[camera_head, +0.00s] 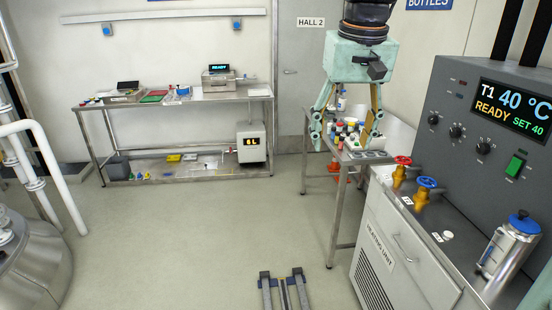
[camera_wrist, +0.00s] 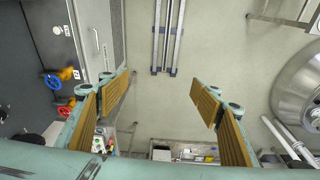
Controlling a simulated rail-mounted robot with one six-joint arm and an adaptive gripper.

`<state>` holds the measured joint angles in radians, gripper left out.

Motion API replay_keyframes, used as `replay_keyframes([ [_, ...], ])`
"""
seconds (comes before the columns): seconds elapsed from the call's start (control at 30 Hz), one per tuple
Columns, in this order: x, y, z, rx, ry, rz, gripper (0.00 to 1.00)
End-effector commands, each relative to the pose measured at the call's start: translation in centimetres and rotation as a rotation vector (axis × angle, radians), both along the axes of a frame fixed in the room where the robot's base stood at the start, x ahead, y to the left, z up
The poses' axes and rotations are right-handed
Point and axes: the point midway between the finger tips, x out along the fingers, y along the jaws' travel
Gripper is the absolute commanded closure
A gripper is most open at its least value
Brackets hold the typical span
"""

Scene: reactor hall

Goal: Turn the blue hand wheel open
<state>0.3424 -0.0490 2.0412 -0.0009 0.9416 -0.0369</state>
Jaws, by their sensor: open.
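The blue hand wheel (camera_head: 427,182) sits on an orange valve body on the heating unit's top at the right. It also shows in the wrist view (camera_wrist: 54,82) at the left, outside my fingers. A red hand wheel (camera_head: 403,160) on a similar valve stands just behind it. My gripper (camera_head: 345,143) is open and empty, pointing down. In the head view it appears up and to the left of both wheels, apart from them. In the wrist view its fingers (camera_wrist: 160,105) are spread wide with floor between them.
The heating unit (camera_head: 385,245) carries a control panel reading T1 40 °C, READY, and a metal canister (camera_head: 508,245) at front right. A side table (camera_head: 338,225) with bottles stands behind it. A steel bench (camera_head: 190,100) is at the back.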

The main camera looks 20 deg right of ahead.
Motion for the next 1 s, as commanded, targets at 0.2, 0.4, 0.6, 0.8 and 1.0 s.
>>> replay_keyframes([
  [0.2,3.0,-4.1,0.4,0.007,0.021,-0.044,0.41],
  [0.4,5.4,-7.8,0.3,0.013,0.036,-0.082,0.41],
  [0.6,7.4,-11.8,0.0,0.019,0.051,-0.121,0.41],
  [0.8,9.2,-16.0,-0.6,0.027,0.066,-0.159,0.41],
  [1.0,10.6,-20.3,-1.5,0.035,0.080,-0.196,0.41],
])
